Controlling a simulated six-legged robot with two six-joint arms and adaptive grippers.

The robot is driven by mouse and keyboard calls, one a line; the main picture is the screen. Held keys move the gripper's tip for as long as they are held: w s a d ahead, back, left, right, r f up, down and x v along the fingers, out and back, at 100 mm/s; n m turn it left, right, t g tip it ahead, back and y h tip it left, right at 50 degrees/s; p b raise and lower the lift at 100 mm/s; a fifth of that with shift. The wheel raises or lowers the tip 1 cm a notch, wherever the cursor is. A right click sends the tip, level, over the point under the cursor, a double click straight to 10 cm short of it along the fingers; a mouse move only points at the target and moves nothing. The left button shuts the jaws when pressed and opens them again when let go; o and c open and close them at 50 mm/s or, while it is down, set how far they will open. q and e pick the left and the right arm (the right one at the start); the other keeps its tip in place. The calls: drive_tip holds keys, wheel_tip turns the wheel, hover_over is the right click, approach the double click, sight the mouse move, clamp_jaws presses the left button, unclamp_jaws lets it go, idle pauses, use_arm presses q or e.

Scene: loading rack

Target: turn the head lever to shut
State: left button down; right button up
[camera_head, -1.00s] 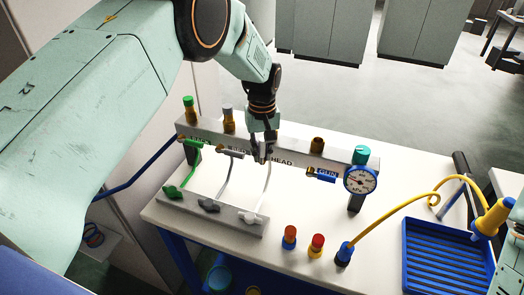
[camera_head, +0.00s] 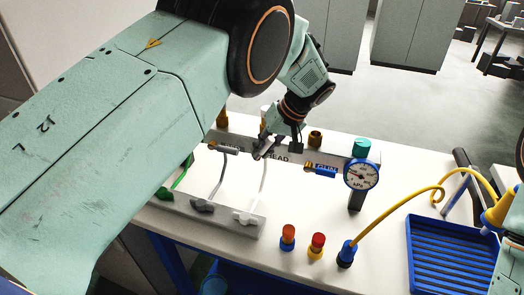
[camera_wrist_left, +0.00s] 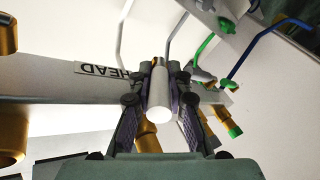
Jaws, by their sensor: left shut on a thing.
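The white head lever (camera_wrist_left: 159,108) sits between the two finger pads of my left gripper (camera_wrist_left: 158,82) in the left wrist view. Its rounded end points toward the wrist camera. In the head view my left gripper (camera_head: 262,151) is shut on this lever at the grey manifold bar, beside the partly covered HEAD label (camera_head: 280,158). The fingers hide most of the lever there, so its exact angle is hard to tell. The HEAD label (camera_wrist_left: 100,70) also shows in the wrist view. My right gripper is not in view.
A grey lever (camera_head: 222,148) is left of the gripper and the blue GUN lever (camera_head: 322,168) right of it. A round gauge (camera_head: 361,174) stands at the bar's right end. Orange (camera_head: 288,236) and red (camera_head: 317,243) capped fittings and a blue tray (camera_head: 446,255) lie nearer.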

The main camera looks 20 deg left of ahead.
use_arm(q)
drive_tip(key=shift+s+f, duration=0.1)
drive_tip(key=c, duration=1.7)
unclamp_jaws()
drive_tip(key=o, duration=0.4)
drive_tip(key=shift+s+d+r, duration=0.15)
drive_tip(key=shift+d+r, duration=0.05)
drive_tip(key=shift+a, duration=0.1)
drive_tip(key=shift+w+a+r, duration=0.1)
drive_tip(key=shift+w, duration=0.15)
wheel_tip(320, 180, up, 10)
drive_tip(key=shift+s+f, duration=0.15)
drive_tip(key=shift+f, duration=0.05)
drive_tip(key=shift+c, duration=0.3)
